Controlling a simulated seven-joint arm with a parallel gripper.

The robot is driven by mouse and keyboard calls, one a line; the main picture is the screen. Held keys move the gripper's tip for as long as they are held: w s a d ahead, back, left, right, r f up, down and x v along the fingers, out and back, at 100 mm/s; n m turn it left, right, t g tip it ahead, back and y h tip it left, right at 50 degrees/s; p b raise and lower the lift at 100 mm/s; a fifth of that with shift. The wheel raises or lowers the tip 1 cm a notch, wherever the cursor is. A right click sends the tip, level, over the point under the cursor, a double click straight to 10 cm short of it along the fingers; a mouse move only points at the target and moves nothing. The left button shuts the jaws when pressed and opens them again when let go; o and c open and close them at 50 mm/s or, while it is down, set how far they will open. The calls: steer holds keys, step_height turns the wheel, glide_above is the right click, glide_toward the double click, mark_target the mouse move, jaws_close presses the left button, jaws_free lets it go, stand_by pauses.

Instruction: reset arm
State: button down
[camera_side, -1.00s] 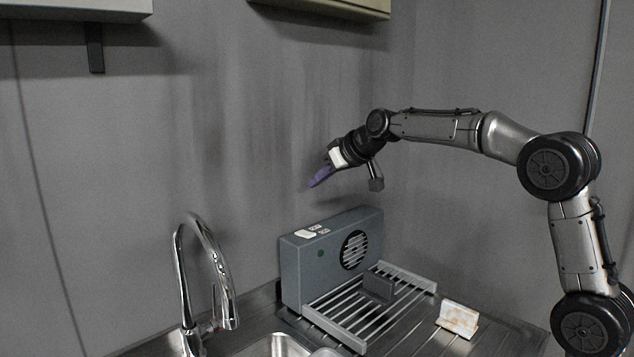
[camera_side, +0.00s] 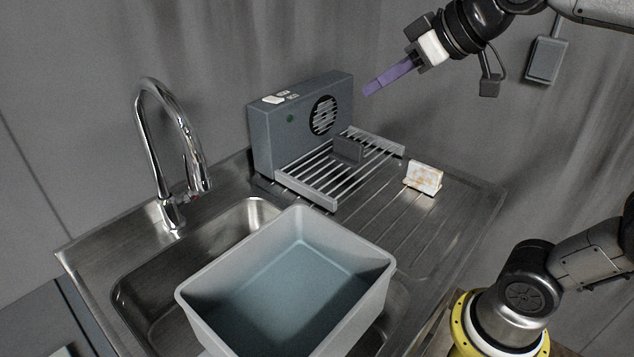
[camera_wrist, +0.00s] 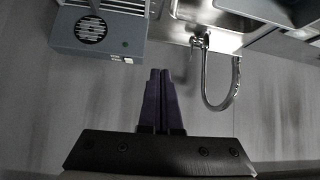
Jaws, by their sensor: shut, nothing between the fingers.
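My gripper (camera_side: 367,92) hangs in the air at the upper right of the side view, its purple fingers pointing down and left. The fingers are shut together and empty. In the wrist view my gripper (camera_wrist: 160,73) shows the two purple fingers side by side with nothing between them. It touches nothing. My arm reaches in from the right, and part of it is cut off by the picture's edge.
A grey fan unit (camera_side: 305,132) stands behind a slatted rack (camera_side: 330,178). A small stained block (camera_side: 423,178) sits on the ribbed drainboard (camera_side: 400,225). A grey tub (camera_side: 218,318) rests over the sink, beside a tall curved faucet (camera_side: 172,150). Air around my gripper is clear.

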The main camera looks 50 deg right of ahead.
steer(key=s+f+m+g, duration=0.1)
steer(key=s+f+g, duration=0.3)
steer(key=s+f, duration=0.9)
step_height(320, 180, down, 2)
steer(key=shift+s+d+f+h, duration=0.1)
steer(key=shift+s+d+h, duration=0.2)
steer(key=shift+s+d, duration=0.1)
